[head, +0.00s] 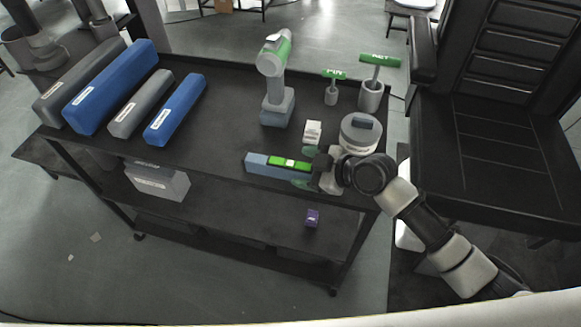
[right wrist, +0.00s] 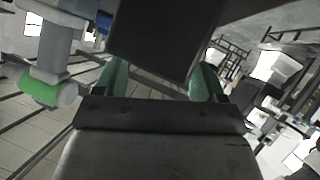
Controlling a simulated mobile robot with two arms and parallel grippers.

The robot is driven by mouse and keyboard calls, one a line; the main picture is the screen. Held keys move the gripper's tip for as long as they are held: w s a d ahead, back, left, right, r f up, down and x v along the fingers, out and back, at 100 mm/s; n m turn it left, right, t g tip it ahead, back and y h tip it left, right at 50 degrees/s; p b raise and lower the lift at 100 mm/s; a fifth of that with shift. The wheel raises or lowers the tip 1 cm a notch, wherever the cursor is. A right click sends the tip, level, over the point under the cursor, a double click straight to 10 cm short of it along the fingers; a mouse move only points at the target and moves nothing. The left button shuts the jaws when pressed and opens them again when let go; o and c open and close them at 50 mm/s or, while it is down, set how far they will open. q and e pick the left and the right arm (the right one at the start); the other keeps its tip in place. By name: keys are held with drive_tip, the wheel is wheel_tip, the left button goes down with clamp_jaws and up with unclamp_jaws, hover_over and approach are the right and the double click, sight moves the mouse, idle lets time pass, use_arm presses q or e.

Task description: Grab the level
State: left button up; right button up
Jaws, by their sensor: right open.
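The level (head: 257,166) is a blue-grey bar with a green section and a small pale window on top. It lies near the front edge of the black cart top in the head view. My right gripper (head: 303,167) is at the level's right end, its green fingers open on either side of it. In the right wrist view a dark block (right wrist: 160,40), probably the level's end, sits between the open green fingers (right wrist: 160,80). Whether the fingers touch it I cannot tell. My left gripper is not in view.
A green-and-grey drill (head: 275,80) stands behind the level. A small white box (head: 313,132) and a round grey tin (head: 360,134) are close to my gripper. Green-handled tools (head: 380,61) stand at the back right. Blue and grey bars (head: 110,86) lie left; a black chair (head: 500,150) is right.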

sight(295, 167)
drive_tip(key=x, duration=0.3)
drive_tip(key=shift+w+a, duration=0.15)
drive_tip(key=shift+c, duration=0.4)
drive_tip(key=c, duration=1.2)
